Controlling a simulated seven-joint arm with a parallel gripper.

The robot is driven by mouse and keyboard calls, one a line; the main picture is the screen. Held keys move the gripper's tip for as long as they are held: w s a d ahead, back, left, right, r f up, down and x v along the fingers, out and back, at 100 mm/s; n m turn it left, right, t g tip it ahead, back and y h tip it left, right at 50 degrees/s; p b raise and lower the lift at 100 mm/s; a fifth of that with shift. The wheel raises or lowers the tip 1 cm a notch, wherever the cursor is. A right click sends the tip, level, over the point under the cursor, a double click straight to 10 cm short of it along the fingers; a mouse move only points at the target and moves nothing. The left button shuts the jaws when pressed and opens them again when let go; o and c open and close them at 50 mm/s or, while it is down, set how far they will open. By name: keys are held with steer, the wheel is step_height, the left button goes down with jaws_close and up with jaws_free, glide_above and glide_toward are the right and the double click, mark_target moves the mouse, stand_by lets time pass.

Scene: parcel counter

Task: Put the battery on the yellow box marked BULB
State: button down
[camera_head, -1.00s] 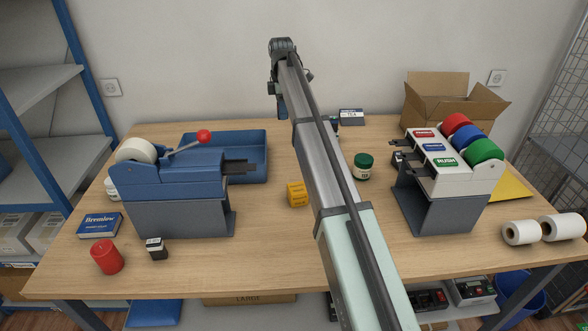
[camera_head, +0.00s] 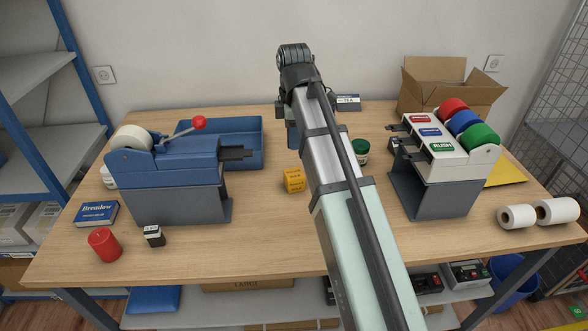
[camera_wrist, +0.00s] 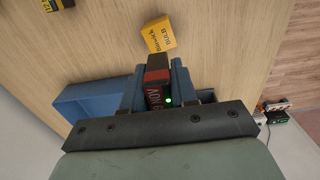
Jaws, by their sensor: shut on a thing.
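The yellow box (camera_head: 293,180) sits on the table near the middle. In the wrist view the yellow box (camera_wrist: 159,34) shows the word BULB on its top. My gripper (camera_wrist: 157,80) is shut on the battery (camera_wrist: 157,74), a dark block with a red band and partly readable lettering. In the wrist view the battery's end is close to the near edge of the box. In the head view my gripper (camera_head: 293,134) points down behind the box, and my arm hides the battery. I cannot tell the exact height gap.
A blue tray (camera_head: 250,143) lies behind the blue tape dispenser (camera_head: 170,165), left of my gripper. A green-lidded jar (camera_head: 361,152) stands right of my arm. The label dispenser (camera_head: 433,160) stands further right. Table in front of the box is clear.

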mark_target(294, 173)
steer(key=shift+f, duration=4.7)
steer(key=shift+f, duration=0.1)
steer(key=c, duration=0.9)
jaws_free()
step_height(294, 173, up, 12)
steer(key=shift+r, duration=0.15)
